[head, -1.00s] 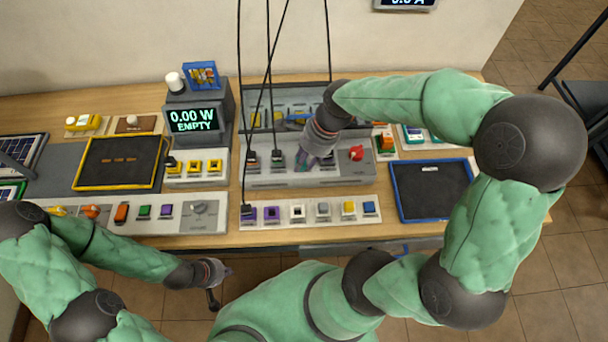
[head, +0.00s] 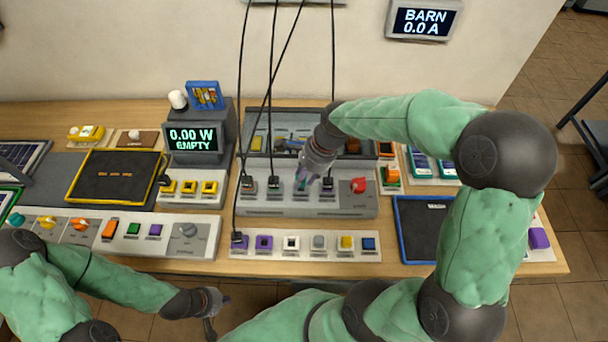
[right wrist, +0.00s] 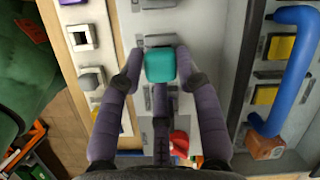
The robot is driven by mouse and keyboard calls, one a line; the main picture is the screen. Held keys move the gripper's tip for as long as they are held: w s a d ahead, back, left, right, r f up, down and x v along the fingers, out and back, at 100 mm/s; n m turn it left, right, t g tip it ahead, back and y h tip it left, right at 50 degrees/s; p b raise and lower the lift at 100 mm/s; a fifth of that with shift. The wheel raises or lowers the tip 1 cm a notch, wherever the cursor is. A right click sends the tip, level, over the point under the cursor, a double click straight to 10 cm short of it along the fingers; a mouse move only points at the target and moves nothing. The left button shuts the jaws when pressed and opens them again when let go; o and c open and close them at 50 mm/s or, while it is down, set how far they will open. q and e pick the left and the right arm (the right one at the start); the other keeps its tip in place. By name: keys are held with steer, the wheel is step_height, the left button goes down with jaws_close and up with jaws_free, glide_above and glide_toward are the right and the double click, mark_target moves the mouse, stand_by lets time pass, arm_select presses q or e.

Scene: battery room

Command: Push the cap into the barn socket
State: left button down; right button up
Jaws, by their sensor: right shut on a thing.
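My right gripper (head: 309,176) reaches down over the grey socket panel (head: 345,206). In the right wrist view, its fingertips (right wrist: 160,68) are closed around a teal cap (right wrist: 160,63). The cap is at the panel's surface; I cannot tell how deep it sits in a socket. In the head view the gripper largely hides the cap. Which socket is the barn one cannot be read from its label. A wall display (head: 424,20) reads "BARN 0.0 A". My left gripper (head: 218,312) hangs in front of the table edge, empty, with its fingers apart.
Black cables hang down to plugs on the panel beside my right gripper. A red knob (head: 359,185) is on the panel's right. A strip of coloured caps (head: 375,255) lies in front, and a blue-rimmed tray (head: 398,232) to the right. A meter (head: 192,139) reads "0.00 W EMPTY".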

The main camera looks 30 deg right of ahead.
steer(key=shift+f+b, duration=0.4)
steer(key=shift+f, duration=0.3)
steer(key=shift+p, duration=0.55)
stand_by(0.8)
steer(key=shift+f+b, duration=0.35)
steer(key=shift+f, duration=0.25)
stand_by(0.4)
steer(key=o, duration=0.6)
steer(key=shift+r, duration=0.1)
steer(key=p+v, duration=0.9)
steer(key=v, duration=0.2)
stand_by(0.5)
stand_by(0.4)
